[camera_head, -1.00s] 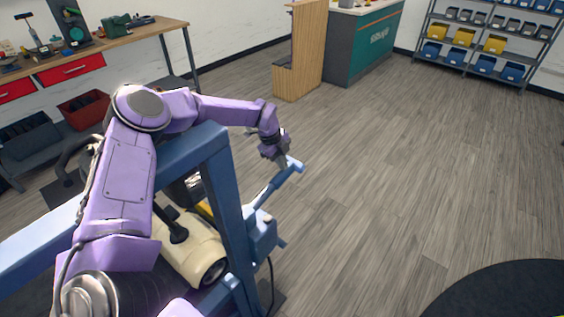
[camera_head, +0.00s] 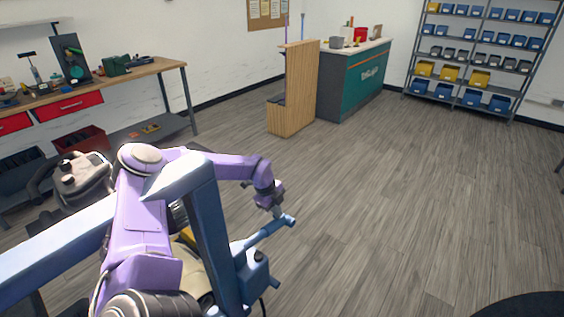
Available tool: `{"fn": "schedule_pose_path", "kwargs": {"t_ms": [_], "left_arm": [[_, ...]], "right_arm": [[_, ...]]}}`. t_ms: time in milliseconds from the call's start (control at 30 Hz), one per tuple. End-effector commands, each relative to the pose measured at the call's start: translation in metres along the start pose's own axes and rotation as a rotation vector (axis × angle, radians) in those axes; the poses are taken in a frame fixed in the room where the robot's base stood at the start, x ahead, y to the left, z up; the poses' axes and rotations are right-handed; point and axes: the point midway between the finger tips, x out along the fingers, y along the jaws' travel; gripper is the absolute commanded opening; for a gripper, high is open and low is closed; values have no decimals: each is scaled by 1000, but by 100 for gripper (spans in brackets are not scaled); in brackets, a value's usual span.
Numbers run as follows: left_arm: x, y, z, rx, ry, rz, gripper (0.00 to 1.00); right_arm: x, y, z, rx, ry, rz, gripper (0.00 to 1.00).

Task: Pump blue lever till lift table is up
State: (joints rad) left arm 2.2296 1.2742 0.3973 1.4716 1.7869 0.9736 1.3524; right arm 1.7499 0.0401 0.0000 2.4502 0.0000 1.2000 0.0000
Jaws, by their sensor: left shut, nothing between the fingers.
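The blue lever (camera_head: 262,235) sticks out to the right from the blue lift frame (camera_head: 212,230), sloping up to a short crossbar at its end. My left gripper (camera_head: 277,211) is shut with nothing in it. Its fingertips point down at the lever's end and look to touch or nearly touch it; I cannot tell which. The lift table's top is mostly hidden behind my purple left arm and the blue frame. A cream scooter (camera_head: 205,268) shows in part behind the frame. My right gripper is not in view.
A workbench (camera_head: 110,82) with red drawers stands at the left wall. A wooden partition (camera_head: 294,90) and a green counter (camera_head: 355,85) stand at the back. A shelf rack (camera_head: 476,55) with bins is at the back right. The floor right of the lever is clear.

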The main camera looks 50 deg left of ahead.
Motion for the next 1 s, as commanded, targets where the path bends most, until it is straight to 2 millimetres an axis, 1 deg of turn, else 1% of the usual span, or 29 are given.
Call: {"fn": "schedule_pose_path", "kwargs": {"t_ms": [167,267,367,467,533,700,800,900,1000], "left_arm": [[2,2,1,-1,-3,5,0],[-3,-1,0,1,-3,4,0],[-17,-8,-1,2,-2,2,0],[-39,-18,-3,4,-2,1,0],[-48,-25,-2,5,-1,-2,0],[-84,-44,-2,6,-1,-2,0],[-102,-52,-2,7,-1,-1,0],[-114,-58,-1,7,-2,2,0],[-122,-61,-2,7,-1,3,0]], "right_arm": [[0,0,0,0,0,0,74],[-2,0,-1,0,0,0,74],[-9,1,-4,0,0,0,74],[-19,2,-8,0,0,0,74],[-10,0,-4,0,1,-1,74],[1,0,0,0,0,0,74],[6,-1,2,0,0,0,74],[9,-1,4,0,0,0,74],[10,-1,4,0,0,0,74]]}}
